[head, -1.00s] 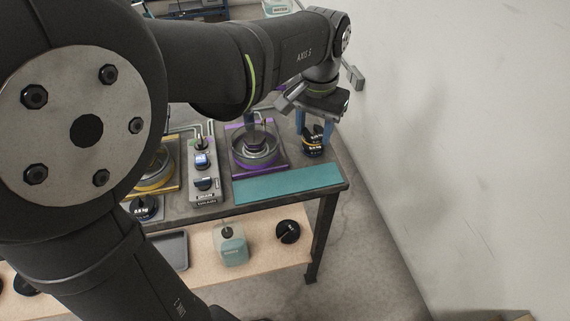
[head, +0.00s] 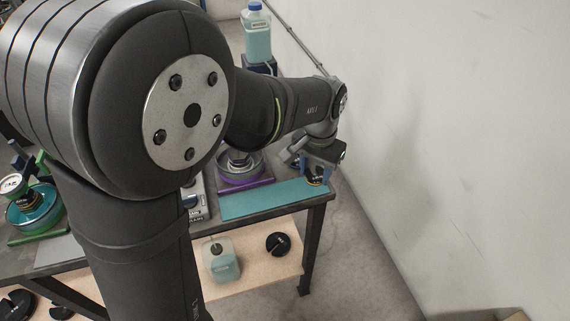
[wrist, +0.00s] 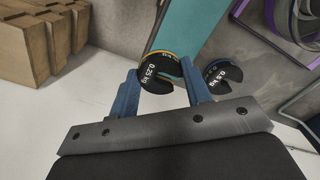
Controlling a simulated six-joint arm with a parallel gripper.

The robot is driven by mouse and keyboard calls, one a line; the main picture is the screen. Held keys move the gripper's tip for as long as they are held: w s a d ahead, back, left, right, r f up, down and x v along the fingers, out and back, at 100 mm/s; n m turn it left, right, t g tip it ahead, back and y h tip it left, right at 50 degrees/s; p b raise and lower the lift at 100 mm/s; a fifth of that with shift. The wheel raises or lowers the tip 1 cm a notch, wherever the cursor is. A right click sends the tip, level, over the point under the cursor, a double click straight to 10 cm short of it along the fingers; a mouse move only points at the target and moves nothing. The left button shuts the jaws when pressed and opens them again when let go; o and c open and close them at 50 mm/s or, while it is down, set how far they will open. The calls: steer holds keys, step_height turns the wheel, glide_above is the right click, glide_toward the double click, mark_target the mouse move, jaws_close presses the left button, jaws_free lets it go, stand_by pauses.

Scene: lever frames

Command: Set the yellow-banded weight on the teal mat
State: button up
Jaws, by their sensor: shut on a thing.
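The yellow-banded weight, a dark slotted disc marked 0.25 kg, sits between the blue fingers of my gripper in the wrist view (wrist: 158,75). My gripper (head: 317,174) is shut on it, and the weight (head: 314,181) shows just below the fingers in the head view. The teal mat (head: 262,201) lies along the table's front edge. The weight overlaps the mat's right end in the head view and the mat's near end in the wrist view (wrist: 190,28). I cannot tell whether it touches the mat.
A blue-banded 0.5 kg weight (wrist: 222,74) is close beside my right finger in the wrist view. A purple ring fixture (head: 240,172) stands behind the mat. A wall (head: 430,150) rises to the right. The mat's left and middle are clear.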

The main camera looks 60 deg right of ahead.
mark_target(307, 187)
steer(key=shift+w+d+f, duration=0.3)
steer(key=shift+w+f, duration=0.1)
steer(key=shift+w, duration=0.15)
steer(key=shift+w+d+f, duration=0.25)
steer(key=shift+w+f, duration=0.15)
steer(key=shift+w, duration=0.15)
steer(key=shift+f, duration=1.9)
steer(key=shift+f, duration=0.15)
steer(key=o, duration=1.2)
steer(key=shift+c, duration=0.2)
step_height(307, 187, up, 12)
